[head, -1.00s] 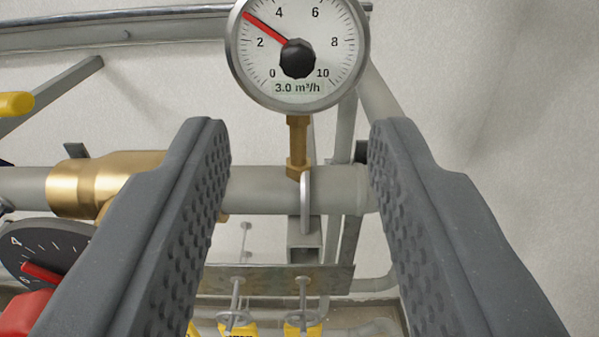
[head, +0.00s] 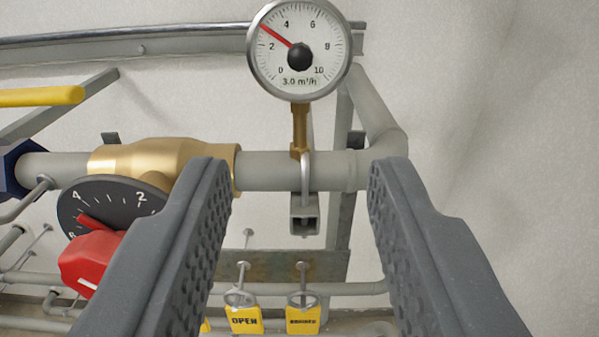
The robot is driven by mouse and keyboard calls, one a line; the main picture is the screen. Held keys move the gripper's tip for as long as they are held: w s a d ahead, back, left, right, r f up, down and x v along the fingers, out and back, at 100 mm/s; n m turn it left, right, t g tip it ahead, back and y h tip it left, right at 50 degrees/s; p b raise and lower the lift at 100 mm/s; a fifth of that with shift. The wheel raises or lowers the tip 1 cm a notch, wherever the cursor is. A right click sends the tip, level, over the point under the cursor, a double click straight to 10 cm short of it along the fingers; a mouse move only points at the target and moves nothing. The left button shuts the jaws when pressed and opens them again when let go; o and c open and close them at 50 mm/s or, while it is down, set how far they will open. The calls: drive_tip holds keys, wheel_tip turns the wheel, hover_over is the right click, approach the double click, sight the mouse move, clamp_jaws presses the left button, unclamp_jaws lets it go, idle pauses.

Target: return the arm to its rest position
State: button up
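My gripper (head: 300,165) is open and empty, with its two dark grey fingers wide apart at the left and right of the head view. Between the fingertips, farther off, runs a grey horizontal pipe (head: 275,172). A round white gauge (head: 298,70) stands above it on a brass stem (head: 299,130); its red needle points between 2 and 4, and its label reads 3.0 m³/h. Neither finger visibly holds anything. The rest of my arm is not in view.
At left are a brass valve body (head: 165,158), a dark dial (head: 110,203) with a red knob (head: 90,262), and a yellow lever (head: 40,97). Yellow tags, one reading OPEN (head: 245,320), hang low in the middle. Bare wall (head: 500,130) fills the right.

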drive_tip(key=s+a+r+g+b, duration=0.1)
drive_tip(key=s+a+r+b, duration=0.3)
drive_tip(key=s, duration=0.5)
drive_tip(key=s+a+r+g+b, duration=0.1)
drive_tip(key=s+a+r+b, duration=0.4)
drive_tip(key=s+a+b, duration=0.3)
drive_tip(key=shift+s+a+g+b, duration=0.3)
drive_tip(key=shift+s+a+b, duration=0.1)
drive_tip(key=shift+s+a, duration=0.45)
drive_tip(key=shift+o, duration=0.3)
drive_tip(key=shift+w, duration=0.1)
